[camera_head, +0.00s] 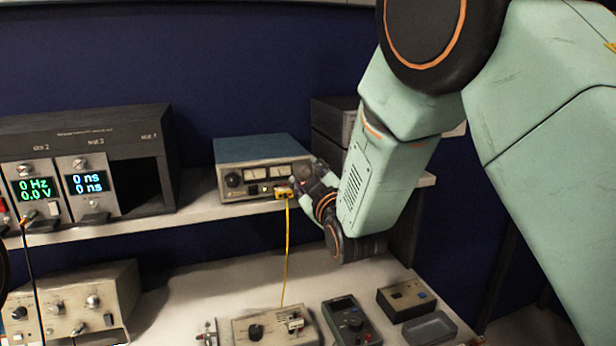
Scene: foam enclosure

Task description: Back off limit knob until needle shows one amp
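A blue-topped power supply (262,165) stands on the shelf, with lit meters (267,173) on its front; the needles are too small to read. A dark knob (233,180) shows at the left of its front panel. My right gripper (308,183) is at the right side of that front panel, partly covering it. Any knob there is hidden by the gripper, and I cannot tell whether the fingers touch or grip one. My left gripper is not in view.
A yellow cable (287,250) hangs from a yellow plug (284,192) on the power supply down to a bench box (275,328). A rack with green and blue displays (62,188) stands left on the shelf (215,206). Several small instruments lie on the bench below.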

